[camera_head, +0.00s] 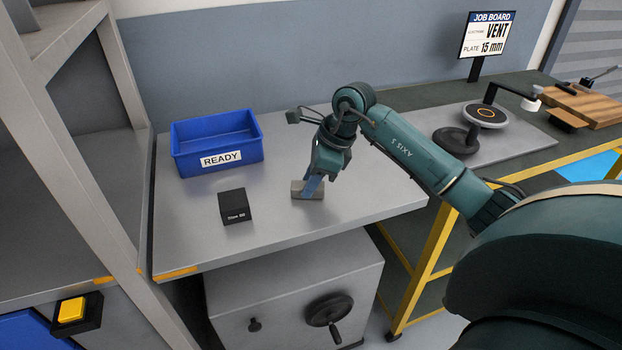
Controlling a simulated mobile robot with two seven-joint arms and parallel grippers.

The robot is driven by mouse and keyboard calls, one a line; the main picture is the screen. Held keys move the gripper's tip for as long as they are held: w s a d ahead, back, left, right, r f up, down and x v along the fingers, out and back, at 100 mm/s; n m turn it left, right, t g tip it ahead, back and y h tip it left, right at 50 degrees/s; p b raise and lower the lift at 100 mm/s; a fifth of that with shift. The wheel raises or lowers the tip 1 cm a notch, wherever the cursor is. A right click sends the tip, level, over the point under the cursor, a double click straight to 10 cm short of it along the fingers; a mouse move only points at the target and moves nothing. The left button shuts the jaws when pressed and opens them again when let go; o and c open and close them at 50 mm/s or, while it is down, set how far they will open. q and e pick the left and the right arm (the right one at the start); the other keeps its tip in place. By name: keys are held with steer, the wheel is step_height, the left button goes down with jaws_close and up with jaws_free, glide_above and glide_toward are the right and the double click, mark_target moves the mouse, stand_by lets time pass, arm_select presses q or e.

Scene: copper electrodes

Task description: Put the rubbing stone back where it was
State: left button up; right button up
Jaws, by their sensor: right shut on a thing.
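The rubbing stone (298,190) is a small grey-beige block at the middle of the metal tabletop (280,222). My left gripper is not in view.
A blue bin (190,163) labelled READY stands at the back left of the tabletop. A small black block (235,206) sits in front of it. A job board (487,37) and a round-topped device (484,117) stand at the right. The front right tabletop is clear.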

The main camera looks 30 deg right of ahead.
steer(key=shift+f, duration=0.15)
steer(key=o, duration=0.9)
steer(key=v, duration=1.2)
steer(key=shift+a+r, duration=0.1)
steer(key=shift+r, duration=0.15)
